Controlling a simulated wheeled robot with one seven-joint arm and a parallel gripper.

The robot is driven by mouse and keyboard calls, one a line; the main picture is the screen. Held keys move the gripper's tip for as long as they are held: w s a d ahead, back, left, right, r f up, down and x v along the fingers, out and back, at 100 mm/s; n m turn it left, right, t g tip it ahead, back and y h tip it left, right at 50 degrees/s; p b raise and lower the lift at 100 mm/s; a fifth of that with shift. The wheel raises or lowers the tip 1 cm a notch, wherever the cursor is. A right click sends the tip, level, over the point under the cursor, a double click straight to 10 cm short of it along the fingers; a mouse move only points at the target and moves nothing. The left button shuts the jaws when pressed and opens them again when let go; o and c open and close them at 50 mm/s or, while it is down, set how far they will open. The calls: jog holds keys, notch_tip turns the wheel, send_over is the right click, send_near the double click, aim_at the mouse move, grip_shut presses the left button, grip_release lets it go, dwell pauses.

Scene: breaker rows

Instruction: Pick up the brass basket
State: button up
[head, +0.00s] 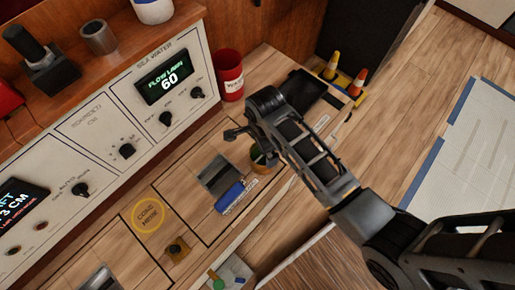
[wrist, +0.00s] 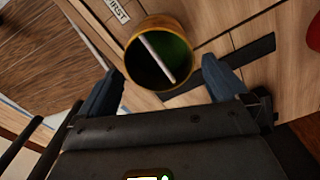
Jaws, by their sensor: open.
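The brass basket (wrist: 131,58) is a round, brass-coloured cup with a dark green inside. A pale stick lies slanted in it. In the head view the basket (head: 258,167) stands on the wooden desk, partly hidden behind my arm. My gripper (wrist: 163,72) is open, with one dark blue finger to each side in the wrist view. The basket's mouth shows between and just beyond the fingertips. I cannot tell how far the fingers are above it, and I see no contact.
A blue object (head: 229,197) lies left of the basket near a grey plate (head: 215,175). A red cup (head: 230,75) stands farther back, near a dark tray (head: 305,88). A control panel with knobs and a display (head: 165,77) rises along the left. Small cones (head: 357,82) stand at the upper right.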

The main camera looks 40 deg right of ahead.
aim_at(263, 162)
jog(key=shift+f+b, duration=0.8)
jog(key=shift+f, duration=3.1)
jog(key=shift+c, duration=0.2)
jog(key=c, duration=0.9)
